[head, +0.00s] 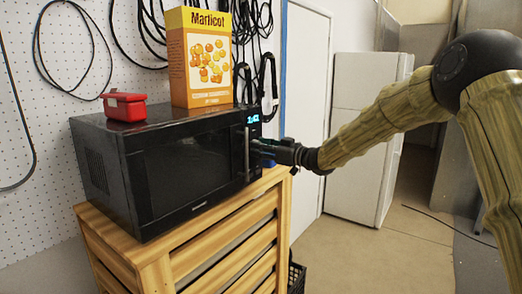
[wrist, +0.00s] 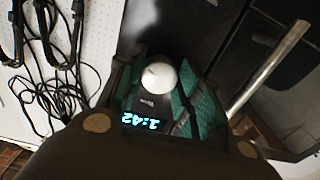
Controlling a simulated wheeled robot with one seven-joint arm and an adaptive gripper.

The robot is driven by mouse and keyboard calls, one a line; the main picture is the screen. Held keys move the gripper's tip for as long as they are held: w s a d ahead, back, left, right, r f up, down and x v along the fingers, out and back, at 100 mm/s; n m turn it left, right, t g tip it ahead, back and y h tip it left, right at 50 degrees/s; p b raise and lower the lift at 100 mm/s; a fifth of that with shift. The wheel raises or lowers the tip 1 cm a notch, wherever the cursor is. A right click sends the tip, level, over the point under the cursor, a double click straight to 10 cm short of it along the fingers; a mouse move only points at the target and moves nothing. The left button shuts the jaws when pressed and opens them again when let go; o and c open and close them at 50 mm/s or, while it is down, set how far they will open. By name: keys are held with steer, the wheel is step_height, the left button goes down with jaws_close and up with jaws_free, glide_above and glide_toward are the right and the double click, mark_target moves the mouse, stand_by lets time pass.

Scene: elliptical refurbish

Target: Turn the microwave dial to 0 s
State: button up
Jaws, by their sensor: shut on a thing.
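The black microwave (head: 190,160) stands on a wooden slatted stand, its front facing right. Its blue lit display (head: 252,118) shows digits that look like 1:42; the display also shows in the wrist view (wrist: 140,120). My gripper (head: 264,150) reaches from the right to the control panel, below the display and beside the door handle. In the wrist view, the pale round dial (wrist: 158,77) sits between the green-padded fingers of my gripper (wrist: 160,88), which are shut on it. The dial is hidden behind the fingers in the head view.
The upright metal door handle (head: 246,152) is close to my fingers; it also shows in the wrist view (wrist: 268,70). A yellow-orange box (head: 206,60) and a red case (head: 124,106) stand on the microwave. Cables (wrist: 50,90) hang on the pegboard. Floor at right is mostly clear.

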steer(key=n+b, duration=1.1)
steer(key=b, duration=0.2)
steer(key=n+b, duration=1.2)
steer(key=b, duration=0.1)
steer(key=shift+w+d+r, duration=0.1)
steer(key=shift+r, duration=0.1)
steer(key=shift+r+n+b, duration=0.2)
steer(key=shift+n+b, duration=0.1)
steer(key=shift+b, duration=0.1)
steer(key=o, duration=1)
steer(key=shift+f, duration=0.1)
steer(key=shift+o, duration=0.2)
steer(key=shift+f, duration=0.1)
